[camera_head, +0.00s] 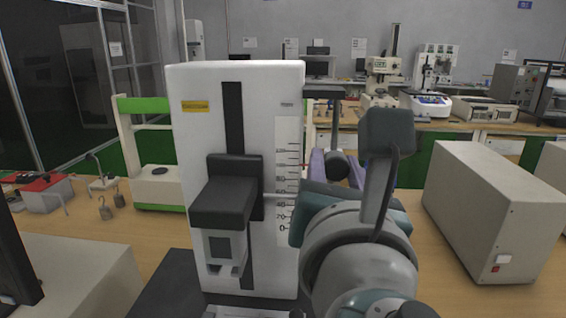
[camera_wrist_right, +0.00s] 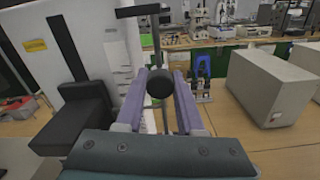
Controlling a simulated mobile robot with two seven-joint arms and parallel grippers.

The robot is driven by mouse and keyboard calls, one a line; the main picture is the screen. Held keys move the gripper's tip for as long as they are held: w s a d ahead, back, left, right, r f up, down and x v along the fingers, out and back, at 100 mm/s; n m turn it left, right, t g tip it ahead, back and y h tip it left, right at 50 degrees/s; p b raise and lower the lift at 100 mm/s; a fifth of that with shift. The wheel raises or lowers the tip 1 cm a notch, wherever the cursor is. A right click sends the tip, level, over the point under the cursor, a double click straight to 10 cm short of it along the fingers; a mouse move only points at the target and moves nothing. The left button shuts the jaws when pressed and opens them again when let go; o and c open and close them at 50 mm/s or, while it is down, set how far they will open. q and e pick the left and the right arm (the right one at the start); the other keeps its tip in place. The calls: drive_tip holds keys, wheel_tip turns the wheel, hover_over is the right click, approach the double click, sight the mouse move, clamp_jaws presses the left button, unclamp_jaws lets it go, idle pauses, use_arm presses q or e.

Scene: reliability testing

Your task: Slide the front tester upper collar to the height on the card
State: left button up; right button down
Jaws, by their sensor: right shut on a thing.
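The front tester (camera_head: 210,130) is a tall white column with a dark slot, a dark crosshead (camera_head: 228,200) and a printed scale (camera_head: 284,200) rising from 0. A thin rod (camera_wrist_right: 156,45) hangs from a dark arm (camera_head: 323,91) at its right side. The upper collar (camera_head: 337,165) on this rod has a round black knob, which also shows in the right wrist view (camera_wrist_right: 159,84). My right gripper (camera_wrist_right: 158,76), with purple fingers, is shut on the collar, with a finger on either side. Its wrist hides the lower rod. I cannot make out the card's height. My left gripper is not in view.
A beige box (camera_head: 485,210) stands on the bench to the right, with free wood between it and my right arm. A green-and-white frame (camera_head: 155,185), hook weights (camera_head: 105,208) and a red box (camera_head: 47,192) are at left. Benches with instruments line the back wall.

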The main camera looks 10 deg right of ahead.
idle(0.3)
wheel_tip(320, 180, down, 3)
drive_tip(key=shift+f+b, duration=0.15)
drive_tip(key=shift+b, duration=0.95)
drive_tip(key=c, duration=0.5)
unclamp_jaws()
drive_tip(key=b+v, duration=0.1)
drive_tip(key=v, duration=0.9)
